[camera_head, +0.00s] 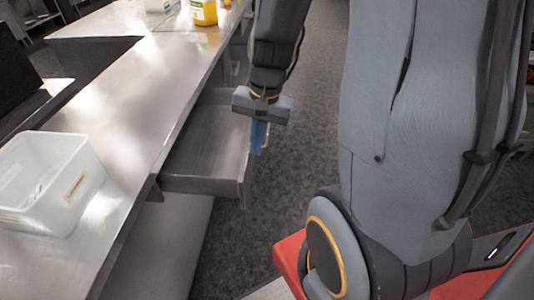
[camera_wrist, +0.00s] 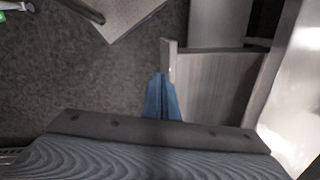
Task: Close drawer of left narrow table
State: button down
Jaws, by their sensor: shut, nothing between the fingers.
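The drawer (camera_head: 205,150) of the narrow steel table (camera_head: 125,95) is pulled out, sticking out from the table's right side in the head view. In the wrist view the drawer (camera_wrist: 212,85) shows as an open box beside the bright table top. My gripper (camera_head: 258,138) has blue fingers, is shut and empty, and points down at the outer front of the drawer. In the wrist view my gripper (camera_wrist: 160,95) is close to the end of the drawer's front panel (camera_wrist: 168,60). I cannot tell whether they touch.
A translucent white bin (camera_head: 50,180) stands on the table top at the left. A yellow-labelled jar (camera_head: 204,12) and a white container (camera_head: 160,5) stand at the far end. Dark carpet (camera_head: 290,150) lies open to the right of the drawer.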

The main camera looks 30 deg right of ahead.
jog(key=w+d+f+m+t+y, duration=0.1)
jog(key=w+d+f+m, duration=0.15)
jog(key=d+m, duration=0.45)
jog(key=w+d+f+m+y, duration=0.1)
jog(key=w+d+f+m, duration=0.2)
jog(key=m, duration=0.5)
jog(key=w+a+f+m+p, duration=0.1)
jog(key=w+a+f+p, duration=0.1)
jog(key=f, duration=0.7)
jog(key=shift+w+a+f+t+p, duration=0.3)
jog(key=shift+w+a, duration=0.5)
jog(key=shift+a, duration=0.6)
